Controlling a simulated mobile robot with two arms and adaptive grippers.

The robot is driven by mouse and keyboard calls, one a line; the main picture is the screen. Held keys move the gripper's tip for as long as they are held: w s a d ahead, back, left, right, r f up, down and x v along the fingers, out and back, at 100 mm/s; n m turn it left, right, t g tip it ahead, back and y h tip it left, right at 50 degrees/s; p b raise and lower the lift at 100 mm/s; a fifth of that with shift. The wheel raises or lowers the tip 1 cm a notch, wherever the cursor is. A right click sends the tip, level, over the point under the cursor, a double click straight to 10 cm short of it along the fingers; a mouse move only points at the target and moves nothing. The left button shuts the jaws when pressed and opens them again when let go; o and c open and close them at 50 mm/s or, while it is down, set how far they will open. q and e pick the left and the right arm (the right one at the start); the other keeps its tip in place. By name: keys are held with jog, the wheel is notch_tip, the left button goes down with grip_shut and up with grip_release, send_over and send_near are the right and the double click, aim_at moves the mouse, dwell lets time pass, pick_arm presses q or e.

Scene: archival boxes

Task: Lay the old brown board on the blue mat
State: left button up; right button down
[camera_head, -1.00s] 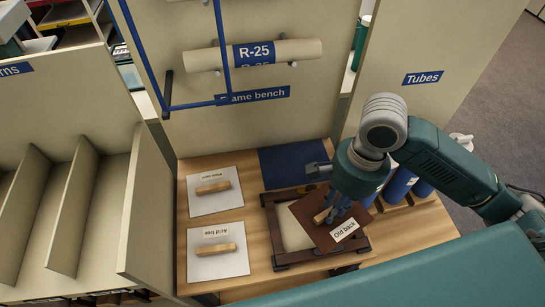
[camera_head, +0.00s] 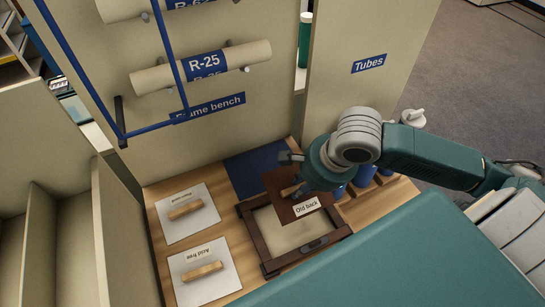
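The old brown board (camera_head: 282,208), with a label reading "Old back" and a small wooden handle (camera_head: 290,190), is over the back part of the dark wooden frame (camera_head: 262,247), its far edge near the blue mat (camera_head: 245,178). My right gripper (camera_head: 294,187) is at the handle, shut on it as far as I can see; the gripper body partly hides the fingers and the board's right side. The mat lies flat behind the frame, and its right part is hidden. I cannot tell how high the board is above the frame.
Two white boards with wooden handles, one labelled "Acid free" (camera_head: 199,285), lie left of the frame. Blue tubes (camera_head: 363,177) stand right of my gripper. An upright panel with rolled tubes (camera_head: 200,67) rises behind the bench. A shelf with dividers is at the left.

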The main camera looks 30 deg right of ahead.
jog(key=w+f+p, duration=0.1)
jog(key=w, duration=0.4)
jog(key=w+f+p, duration=0.1)
jog(key=w, duration=0.4)
jog(key=w+f+p, duration=0.1)
jog(key=w+f, duration=0.1)
jog(key=w, duration=0.3)
jog(key=shift+w+d, duration=0.1)
jog(key=shift+d, duration=0.3)
jog(key=shift+w+f+p, duration=0.15)
jog(key=shift+f+p, duration=0.15)
jog(key=shift+f, duration=0.25)
jog(key=shift+w+f, duration=0.2)
jog(key=shift+f, duration=0.05)
jog(key=shift+w+r+g+p, duration=0.25)
jog(key=shift+g+p, duration=0.15)
jog(key=shift+p, duration=0.15)
jog(key=shift+w+f+g+p, duration=0.1)
jog(key=shift+w+g+p, duration=0.15)
jog(key=shift+g, duration=0.35)
jog(key=shift+w+g+p, duration=0.15)
jog(key=shift+g+p, duration=0.2)
jog(key=shift+g, duration=0.25)
jog(key=shift+s+d+f, duration=0.1)
jog(key=shift+s+f, duration=0.05)
jog(key=shift+f, duration=1.4)
